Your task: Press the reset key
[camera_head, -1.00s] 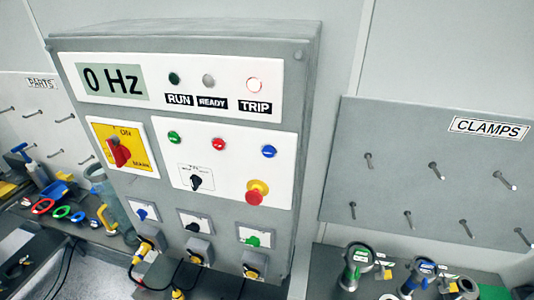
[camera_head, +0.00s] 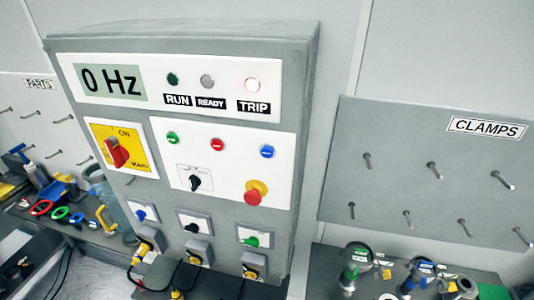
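The grey control box (camera_head: 305,130) stands in the middle of the camera_head view. Its white button panel (camera_head: 230,180) carries a green button (camera_head: 173,138), a red button (camera_head: 217,145) and a blue button (camera_head: 267,152). None has a label I can read, so I cannot tell by text which is the reset key. Below them are a black selector switch (camera_head: 195,184) and a red mushroom button on a yellow collar (camera_head: 255,194). The display (camera_head: 111,82) reads 0 Hz. Neither gripper is in view.
A red rotary switch on yellow (camera_head: 118,152) is at the box's left. Plugs and cables hang along its bottom. A CLAMPS pegboard (camera_head: 400,190) is at right, above a bench with clamps and fittings (camera_head: 355,265). Coloured rings and tools lie on the left bench. Space before the buttons is clear.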

